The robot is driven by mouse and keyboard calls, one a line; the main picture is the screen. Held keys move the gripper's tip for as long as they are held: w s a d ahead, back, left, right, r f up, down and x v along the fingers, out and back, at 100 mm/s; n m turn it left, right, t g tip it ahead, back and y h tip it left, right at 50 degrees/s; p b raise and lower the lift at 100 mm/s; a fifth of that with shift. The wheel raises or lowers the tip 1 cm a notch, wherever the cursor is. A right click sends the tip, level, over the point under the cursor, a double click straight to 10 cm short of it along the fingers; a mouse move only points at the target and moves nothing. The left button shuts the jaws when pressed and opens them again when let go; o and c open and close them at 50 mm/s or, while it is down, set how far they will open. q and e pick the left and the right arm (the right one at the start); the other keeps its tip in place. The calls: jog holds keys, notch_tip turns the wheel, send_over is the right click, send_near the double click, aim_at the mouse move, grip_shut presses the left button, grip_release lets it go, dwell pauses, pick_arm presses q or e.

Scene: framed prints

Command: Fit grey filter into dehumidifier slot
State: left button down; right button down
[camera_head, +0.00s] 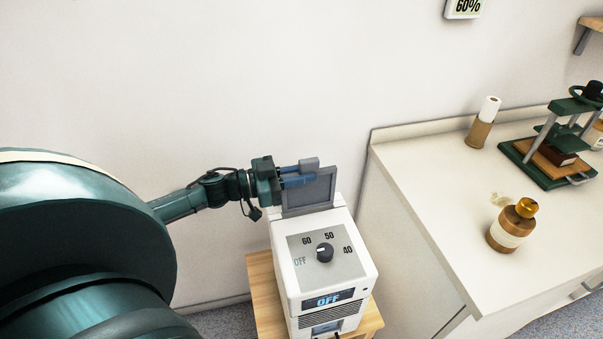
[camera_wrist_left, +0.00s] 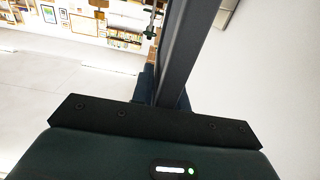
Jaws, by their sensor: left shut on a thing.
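The grey filter (camera_head: 318,190) is a thin framed panel with a small tab on its top edge. It stands upright at the back of the white dehumidifier (camera_head: 357,272), and its lower edge meets the rear of the top. I cannot tell how deep it sits, and the slot itself is hidden. My left gripper (camera_head: 298,175) is shut on the filter near its tab, coming from the left. In the left wrist view the filter shows edge-on as a dark grey strip (camera_wrist_left: 184,50). The dehumidifier has a dial (camera_head: 325,252) and a display reading OFF. My right gripper is out of view.
The dehumidifier stands on a wooden stand (camera_head: 262,290) close to the wall. To the right is a cream counter (camera_head: 425,190) with a brown bottle (camera_head: 508,228), a paper roll in a holder (camera_head: 480,130) and a green press (camera_head: 545,160). A humidity display (camera_head: 464,8) hangs above.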

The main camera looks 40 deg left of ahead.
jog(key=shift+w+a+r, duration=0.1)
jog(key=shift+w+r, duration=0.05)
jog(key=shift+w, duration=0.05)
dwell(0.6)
pick_arm(q)
jog(key=shift+p, duration=0.45)
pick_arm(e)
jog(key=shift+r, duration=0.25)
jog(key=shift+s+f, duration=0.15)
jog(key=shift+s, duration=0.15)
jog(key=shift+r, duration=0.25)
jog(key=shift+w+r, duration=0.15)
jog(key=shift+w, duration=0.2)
pick_arm(q)
jog(key=shift+f, duration=0.4)
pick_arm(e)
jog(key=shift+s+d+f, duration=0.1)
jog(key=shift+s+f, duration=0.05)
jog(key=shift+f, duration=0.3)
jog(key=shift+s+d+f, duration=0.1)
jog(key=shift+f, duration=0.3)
pick_arm(q)
jog(key=shift+f+b, duration=0.3)
jog(key=shift+b, duration=0.05)
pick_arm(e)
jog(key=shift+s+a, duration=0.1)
